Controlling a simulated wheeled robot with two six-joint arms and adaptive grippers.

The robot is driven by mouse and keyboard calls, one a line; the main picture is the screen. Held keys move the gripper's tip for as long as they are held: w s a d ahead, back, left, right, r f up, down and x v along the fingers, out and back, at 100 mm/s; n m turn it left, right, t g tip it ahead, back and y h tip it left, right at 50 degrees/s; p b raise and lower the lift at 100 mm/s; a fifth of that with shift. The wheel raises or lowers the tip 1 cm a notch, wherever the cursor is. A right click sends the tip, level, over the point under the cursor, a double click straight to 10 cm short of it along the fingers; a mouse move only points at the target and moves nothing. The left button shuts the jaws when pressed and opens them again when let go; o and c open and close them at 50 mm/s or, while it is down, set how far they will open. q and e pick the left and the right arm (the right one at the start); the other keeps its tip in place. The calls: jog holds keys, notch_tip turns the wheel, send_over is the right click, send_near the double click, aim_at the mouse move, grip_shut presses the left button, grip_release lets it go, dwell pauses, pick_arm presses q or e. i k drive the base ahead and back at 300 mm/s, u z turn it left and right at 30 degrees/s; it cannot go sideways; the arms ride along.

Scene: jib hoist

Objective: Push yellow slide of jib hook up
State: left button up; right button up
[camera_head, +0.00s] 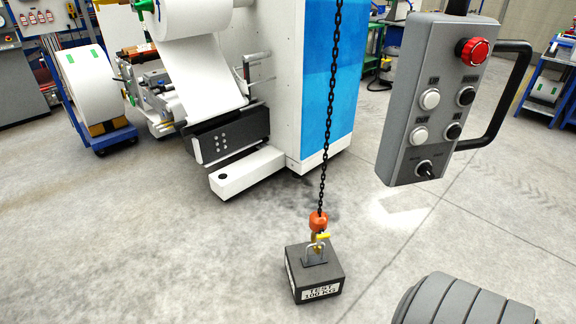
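The jib hook hangs at the end of a black chain (328,110), below an orange hook block (319,221), a little below and right of the picture's middle. A small yellow slide (322,237) sits on the hook just under the orange block. The hook is at the metal handle on top of a dark test weight (315,284) labelled 100 kg, which stands on the floor. The view is too small to tell whether the hook passes through the handle. Neither of my grippers shows.
A grey control pendant (437,110) with a red stop button and a black side handle hangs at the upper right. A white and blue machine (330,80) with a paper roll stands behind the chain. The concrete floor around the weight is clear.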

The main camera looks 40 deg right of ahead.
aim_at(322, 236)
jog(key=z, duration=0.15)
jog(key=i, duration=1.1)
jog(key=z, duration=1.25)
jog(key=i, duration=0.85)
jog(key=z, duration=1)
jog(key=i, duration=0.2)
jog(key=z, duration=0.15)
